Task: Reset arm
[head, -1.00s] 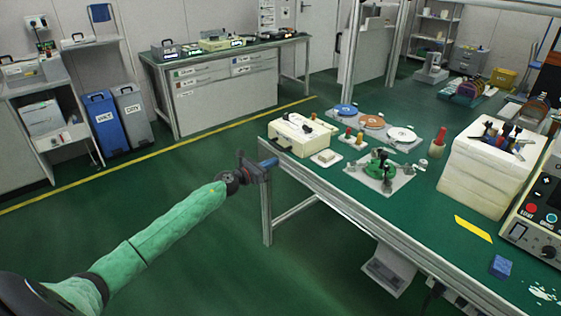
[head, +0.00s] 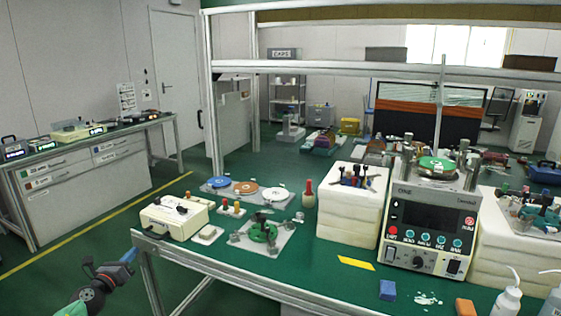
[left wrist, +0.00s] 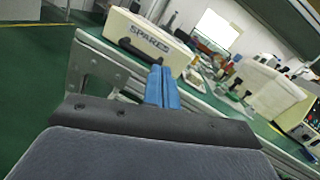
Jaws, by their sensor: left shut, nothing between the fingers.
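My left gripper (head: 130,256) is at the lower left of the head view, beside the left front corner of the green-topped workbench (head: 225,262). Its blue fingers are shut with nothing between them. In the left wrist view the shut blue fingers (left wrist: 162,88) point toward the bench edge and the cream SPARES case (left wrist: 145,38). The gripper appears clear of the case, which also shows in the head view (head: 174,219). My right gripper is not in view.
On the bench are colored discs (head: 246,188), a green fixture (head: 263,232), a white foam stack (head: 350,204), a control unit (head: 425,225), a blue block (head: 387,290) and a bottle (head: 507,297). Green floor is open left of the bench.

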